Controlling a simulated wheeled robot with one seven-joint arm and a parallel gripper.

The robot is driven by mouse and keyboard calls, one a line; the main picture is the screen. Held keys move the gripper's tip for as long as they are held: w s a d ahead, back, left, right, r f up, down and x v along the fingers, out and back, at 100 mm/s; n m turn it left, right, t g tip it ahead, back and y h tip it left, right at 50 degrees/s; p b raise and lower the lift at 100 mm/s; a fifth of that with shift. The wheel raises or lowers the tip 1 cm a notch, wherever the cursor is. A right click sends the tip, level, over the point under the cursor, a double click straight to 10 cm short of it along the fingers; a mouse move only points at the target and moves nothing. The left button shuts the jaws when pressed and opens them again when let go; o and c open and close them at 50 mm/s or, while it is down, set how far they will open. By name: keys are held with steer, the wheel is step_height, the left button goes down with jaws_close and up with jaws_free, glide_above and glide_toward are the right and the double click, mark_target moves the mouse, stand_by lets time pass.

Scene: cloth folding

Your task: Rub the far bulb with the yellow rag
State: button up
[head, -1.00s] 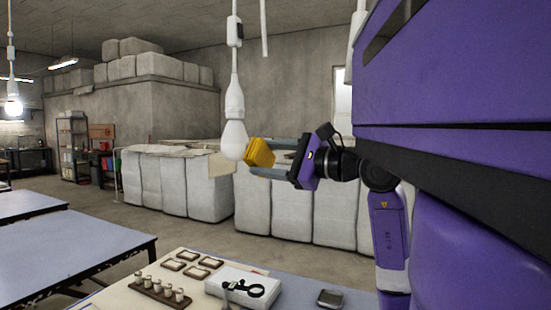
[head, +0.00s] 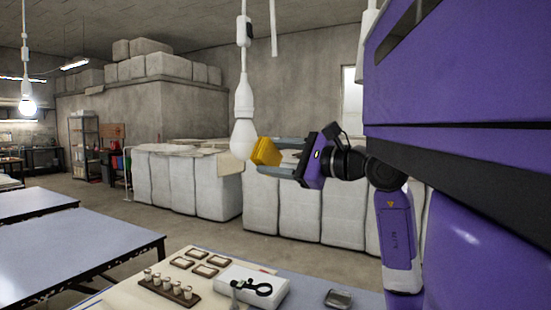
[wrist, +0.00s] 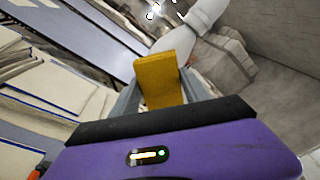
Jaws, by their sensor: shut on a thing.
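The yellow rag (head: 265,152) is a folded pad held between the fingertips of my gripper (head: 268,157). It also shows upright between the fingers in the wrist view (wrist: 160,80). A white unlit bulb (head: 242,139) hangs on a cord just left of the rag. In the head view the rag's edge overlaps the bulb's right side; I cannot tell whether they touch. In the wrist view the white bulb (wrist: 168,38) shows just beyond the rag's top, partly hidden by it. A second, lit bulb (head: 27,106) hangs much farther off at the far left.
A near table (head: 205,290) carries a rack of small bulbs (head: 168,287), several small frames and a white box (head: 250,287). Blue-grey tables (head: 75,245) stand at left. White wrapped bales (head: 215,185) line the back. The air around the hanging bulb is otherwise clear.

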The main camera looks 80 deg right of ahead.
mark_target(255, 139)
steer(key=shift+x, duration=0.8)
steer(key=shift+s+a+r+p, duration=0.1)
steer(key=shift+r+p, duration=1.05)
steer(key=shift+r, duration=0.9)
steer(key=shift+f, duration=0.1)
steer(key=shift+b, duration=0.3)
step_height(255, 139, down, 4)
steer(key=b, duration=0.3)
steer(key=shift+b, duration=0.35)
steer(key=shift+b+v, duration=0.45)
steer(key=shift+v, duration=2.4)
